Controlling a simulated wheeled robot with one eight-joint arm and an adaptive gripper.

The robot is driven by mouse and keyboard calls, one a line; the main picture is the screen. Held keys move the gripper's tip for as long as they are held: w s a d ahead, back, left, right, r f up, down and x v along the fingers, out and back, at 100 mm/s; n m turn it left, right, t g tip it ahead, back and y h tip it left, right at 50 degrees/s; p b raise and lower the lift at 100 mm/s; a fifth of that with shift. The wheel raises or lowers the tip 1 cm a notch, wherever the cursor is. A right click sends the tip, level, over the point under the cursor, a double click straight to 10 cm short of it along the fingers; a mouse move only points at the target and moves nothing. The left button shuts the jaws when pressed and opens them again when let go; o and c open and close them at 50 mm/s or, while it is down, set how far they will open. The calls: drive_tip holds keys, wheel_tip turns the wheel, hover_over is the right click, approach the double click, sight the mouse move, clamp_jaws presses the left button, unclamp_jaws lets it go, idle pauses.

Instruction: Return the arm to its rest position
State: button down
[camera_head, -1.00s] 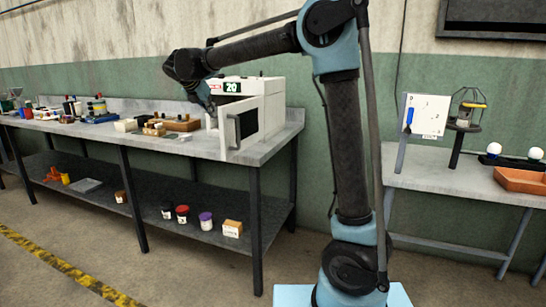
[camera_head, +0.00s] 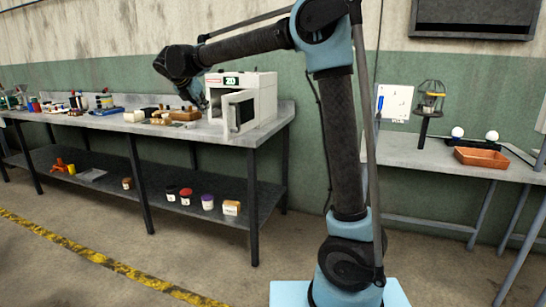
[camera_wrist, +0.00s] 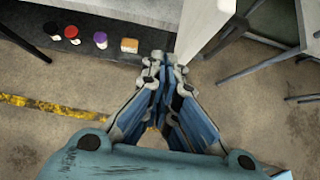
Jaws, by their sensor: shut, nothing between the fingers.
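My gripper (camera_head: 194,93) is at the end of my raised, bent arm, in front of the left side of a white oven-like box (camera_head: 264,97) in the head view. In the wrist view my gripper (camera_wrist: 165,65) points away from the camera, its blue fingers drawn together with nothing between them. The box stands on the grey bench, and its door (camera_head: 239,112) is open toward the front. I cannot see the inside of the box well.
The long grey bench (camera_head: 205,132) carries several small items at left. Its lower shelf holds jars (camera_head: 207,202) and a small box (camera_head: 231,208). At right a table (camera_head: 404,150) bears a caged stand (camera_head: 430,98) and an orange tray (camera_head: 481,157). The floor in front is clear.

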drive_tip(key=s+d+f+m+g, duration=0.1)
drive_tip(key=s+d+f+m, duration=0.3)
drive_tip(key=d, duration=0.8)
drive_tip(key=s+d+f+m+g, duration=0.2)
drive_tip(key=s+d+m, duration=0.3)
drive_tip(key=d, duration=0.6)
drive_tip(key=s+d+f+m+g, duration=0.1)
drive_tip(key=s+d+f+m, duration=0.4)
drive_tip(key=d, duration=0.7)
drive_tip(key=s+d+f+m+g+y, duration=0.1)
drive_tip(key=s+d+f+m, duration=0.4)
drive_tip(key=s+f+m, duration=0.4)
drive_tip(key=s+d+f+m+g+y, duration=0.1)
drive_tip(key=s+d+f+m, duration=0.5)
drive_tip(key=s, duration=0.7)
wheel_tip(320, 180, down, 4)
drive_tip(key=m+y, duration=0.1)
drive_tip(key=m, duration=0.1)
drive_tip(key=shift+d+r+m, duration=0.15)
drive_tip(key=shift+d+m, duration=0.15)
drive_tip(key=shift+m, duration=0.1)
